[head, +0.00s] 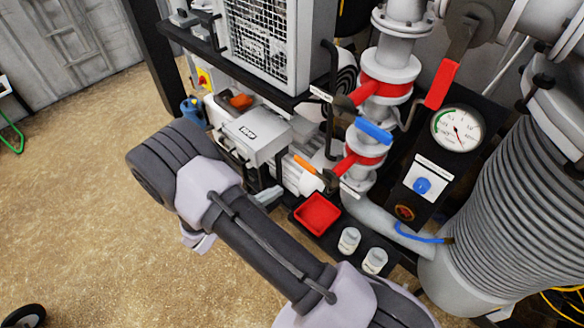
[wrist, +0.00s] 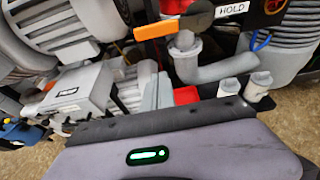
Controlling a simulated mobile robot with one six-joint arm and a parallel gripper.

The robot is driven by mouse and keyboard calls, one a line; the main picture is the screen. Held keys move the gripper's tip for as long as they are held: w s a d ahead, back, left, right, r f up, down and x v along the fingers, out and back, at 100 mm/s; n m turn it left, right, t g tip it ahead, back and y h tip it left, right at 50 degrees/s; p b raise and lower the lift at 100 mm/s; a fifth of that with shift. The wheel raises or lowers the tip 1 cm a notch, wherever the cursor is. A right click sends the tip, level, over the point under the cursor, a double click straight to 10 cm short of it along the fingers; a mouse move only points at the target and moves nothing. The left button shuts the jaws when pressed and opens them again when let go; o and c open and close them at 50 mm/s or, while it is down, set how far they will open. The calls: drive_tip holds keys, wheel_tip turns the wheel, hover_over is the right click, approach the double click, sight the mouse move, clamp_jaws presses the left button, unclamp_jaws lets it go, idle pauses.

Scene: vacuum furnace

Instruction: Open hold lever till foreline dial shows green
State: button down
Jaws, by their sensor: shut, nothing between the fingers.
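The hold lever (wrist: 160,30) has an orange handle and a white HOLD label. It also shows in the head view (head: 305,165), by the lower red-banded valve, pointing up and left. The foreline dial (head: 457,128) is a round white gauge with a green arc on its left side. Its thin needle seems to point down and right, away from the green. My gripper (wrist: 165,128) fills the bottom of the wrist view as a lavender body with a green light and a dark front edge. It is shut, empty and apart from the lever. Its fingertips are not clearly visible.
A blue-handled lever (head: 373,131) sits just above the hold lever, and a red lever (head: 441,84) is higher up. A red tray (head: 317,214) and two white bottles (head: 349,240) stand below. A grey pump box (head: 255,133) is left. Open floor lies at far left.

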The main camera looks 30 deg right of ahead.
sight(312, 170)
drive_tip(key=b+x, duration=0.3)
drive_tip(key=x, duration=0.7)
wheel_tip(312, 170, up, 4)
drive_tip(key=shift+w+f, duration=0.1)
drive_tip(key=shift+a, duration=0.15)
